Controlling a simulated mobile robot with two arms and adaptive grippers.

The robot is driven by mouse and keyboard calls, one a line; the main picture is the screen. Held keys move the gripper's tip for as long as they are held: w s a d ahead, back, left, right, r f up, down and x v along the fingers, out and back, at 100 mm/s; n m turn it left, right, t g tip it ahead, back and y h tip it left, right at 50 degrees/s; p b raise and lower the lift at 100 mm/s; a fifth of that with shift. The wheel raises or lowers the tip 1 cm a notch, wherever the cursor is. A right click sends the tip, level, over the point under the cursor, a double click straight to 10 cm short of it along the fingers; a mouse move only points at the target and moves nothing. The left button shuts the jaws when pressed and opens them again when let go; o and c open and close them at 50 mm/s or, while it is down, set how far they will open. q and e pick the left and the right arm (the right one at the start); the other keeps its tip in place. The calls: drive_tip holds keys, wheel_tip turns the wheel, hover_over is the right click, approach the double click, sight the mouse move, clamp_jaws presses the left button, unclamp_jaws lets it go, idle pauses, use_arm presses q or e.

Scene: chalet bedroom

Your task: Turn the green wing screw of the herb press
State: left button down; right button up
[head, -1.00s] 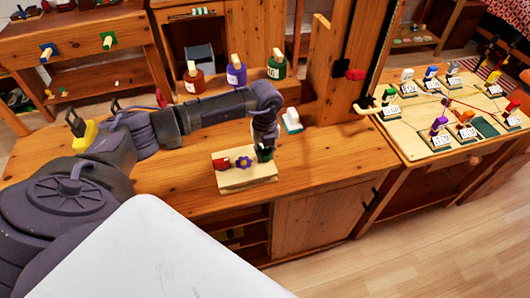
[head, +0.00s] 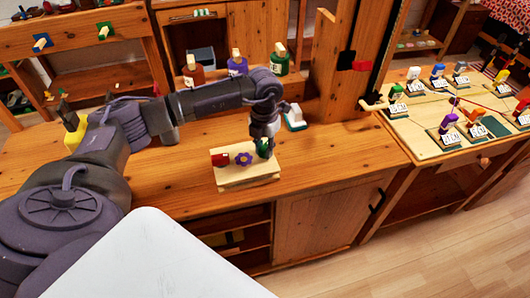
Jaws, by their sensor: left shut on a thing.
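The herb press (head: 232,180) is a light wooden block on the bench. On its top is a row of a red knob (head: 220,160), a purple flower-shaped knob (head: 243,159) and the green wing screw (head: 262,147) at the right end. My left gripper (head: 265,150) points down onto the green wing screw from above and is shut on it. Its fingers hide much of the screw. My right gripper is not in view.
A white-and-green object (head: 294,119) sits close behind the press. A board with labelled coloured pieces (head: 430,110) lies at the right. The bench front is clear.

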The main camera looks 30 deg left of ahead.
sight(263, 146)
use_arm(q)
drive_tip(key=m+b, duration=0.1)
drive_tip(key=m, duration=0.1)
drive_tip(key=m+b, duration=0.1)
drive_tip(key=m, duration=0.1)
drive_tip(key=shift+w+a+m+b, duration=0.1)
drive_tip(key=shift+a+m+b, duration=0.1)
drive_tip(key=shift+m+b, duration=0.1)
drive_tip(key=shift+a+m+b, duration=0.1)
drive_tip(key=shift+m+b, duration=0.75)
drive_tip(key=shift+m, duration=0.75)
drive_tip(key=shift+r, duration=0.1)
drive_tip(key=c, duration=1)
unclamp_jaws()
wheel_tip(263, 146, up, 12)
